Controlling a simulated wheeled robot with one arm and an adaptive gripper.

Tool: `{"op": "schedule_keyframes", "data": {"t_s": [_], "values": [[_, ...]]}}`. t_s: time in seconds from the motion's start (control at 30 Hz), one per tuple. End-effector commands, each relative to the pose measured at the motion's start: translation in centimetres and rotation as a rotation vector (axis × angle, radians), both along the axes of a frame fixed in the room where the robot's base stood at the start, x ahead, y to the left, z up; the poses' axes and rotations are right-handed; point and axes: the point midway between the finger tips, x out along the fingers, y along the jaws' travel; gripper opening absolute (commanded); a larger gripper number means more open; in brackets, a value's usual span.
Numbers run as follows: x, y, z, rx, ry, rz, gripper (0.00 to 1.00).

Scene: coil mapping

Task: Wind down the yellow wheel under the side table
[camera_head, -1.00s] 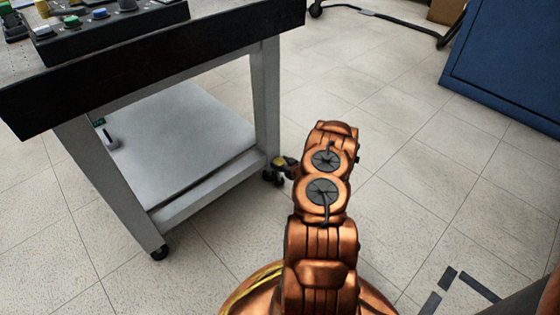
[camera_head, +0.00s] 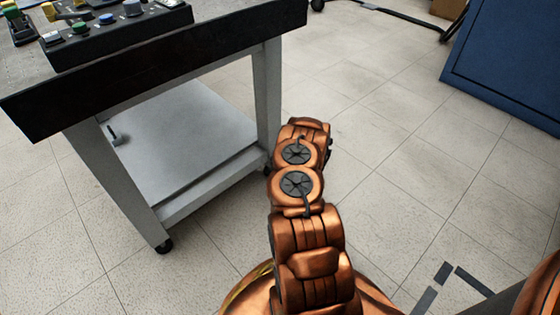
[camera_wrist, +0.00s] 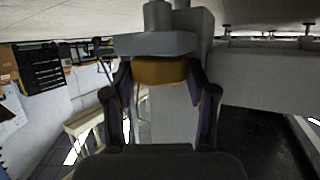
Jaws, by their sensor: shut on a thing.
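The side table (camera_head: 150,75) has a dark top, pale grey legs and a grey lower shelf, at the left of the head view. The yellow wheel (camera_wrist: 158,70) shows in the wrist view as a short dull-yellow disc against a grey block. My gripper (camera_wrist: 160,82) has its two dark fingers on either side of the wheel, shut on it. In the head view my copper arm reaches to the foot of the table's right leg (camera_head: 266,95) and hides the wheel and my gripper.
A black caster (camera_head: 164,245) stands under the near leg. A control box with coloured buttons (camera_head: 110,25) is on the tabletop. A blue cabinet (camera_head: 505,65) stands at the upper right. The tiled floor (camera_head: 400,150) between is mostly clear.

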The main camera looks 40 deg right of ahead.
Motion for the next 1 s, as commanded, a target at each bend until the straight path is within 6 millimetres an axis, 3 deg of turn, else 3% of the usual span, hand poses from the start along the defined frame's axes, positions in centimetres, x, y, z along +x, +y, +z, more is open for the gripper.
{"op": "schedule_keyframes", "data": {"t_s": [0.23, 0.27, 0.5, 1.0], "values": [[0.2, 0.2, 0.0, 0.001, 0.0, 0.007, 0.22], [0.2, 0.3, 0.0, 0.001, 0.0, 0.007, 0.59], [0.1, 0.1, 0.0, 0.0, -0.001, 0.003, 0.82], [-0.9, 0.2, 0.5, -0.001, -0.001, -0.001, 0.82]]}}
